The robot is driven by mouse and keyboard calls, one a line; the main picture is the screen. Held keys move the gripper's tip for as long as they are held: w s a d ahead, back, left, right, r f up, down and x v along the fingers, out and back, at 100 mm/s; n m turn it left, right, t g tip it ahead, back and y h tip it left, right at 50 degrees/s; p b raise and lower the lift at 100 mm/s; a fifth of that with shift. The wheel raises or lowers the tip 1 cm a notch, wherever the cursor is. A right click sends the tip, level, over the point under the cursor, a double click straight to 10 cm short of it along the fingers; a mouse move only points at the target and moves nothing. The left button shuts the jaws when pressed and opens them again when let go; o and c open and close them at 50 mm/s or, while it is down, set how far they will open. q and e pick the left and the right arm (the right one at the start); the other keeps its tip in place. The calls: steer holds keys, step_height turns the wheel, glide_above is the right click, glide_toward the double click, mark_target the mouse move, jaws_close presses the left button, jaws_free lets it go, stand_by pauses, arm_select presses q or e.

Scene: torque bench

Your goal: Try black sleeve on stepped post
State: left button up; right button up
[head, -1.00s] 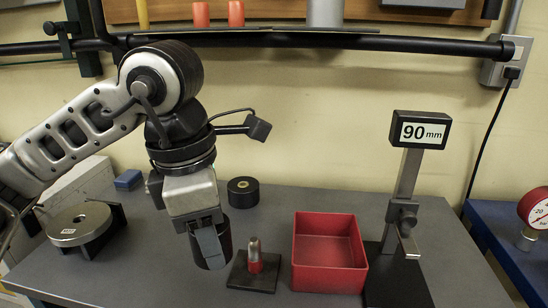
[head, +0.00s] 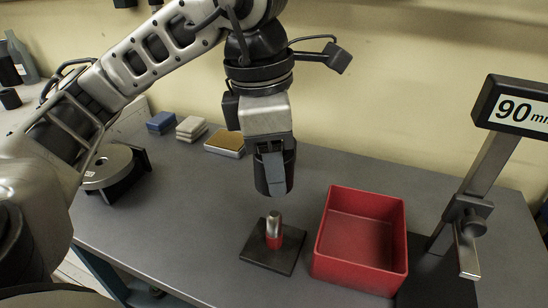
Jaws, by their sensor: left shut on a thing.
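The stepped post (head: 273,230) stands upright on a dark square base plate (head: 258,252). It has a red lower part and a narrower metal top. My left gripper (head: 273,180) points down and is shut on the black sleeve (head: 288,170), a short dark cylinder. The sleeve hangs upright above the post and seems slightly behind it, with a visible gap between them. The post is bare. My right gripper is not in view.
A red open bin (head: 362,240) stands right of the post. A gauge stand with a 90 mm display (head: 515,108) is at the right. A round metal disc in a black holder (head: 108,165) is at the left. Small blocks (head: 190,127) lie at the back.

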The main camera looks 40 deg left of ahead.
arm_select(q)
steer(key=b, duration=0.4)
glide_above(274, 214)
steer(key=shift+f, duration=2.45)
steer(key=shift+f, duration=0.8)
steer(key=shift+f, duration=0.35)
steer(key=shift+f, duration=0.45)
steer(key=shift+f, duration=0.2)
steer(key=shift+f, duration=0.2)
steer(key=shift+f, duration=0.35)
steer(key=shift+f, duration=0.55)
stand_by(0.5)
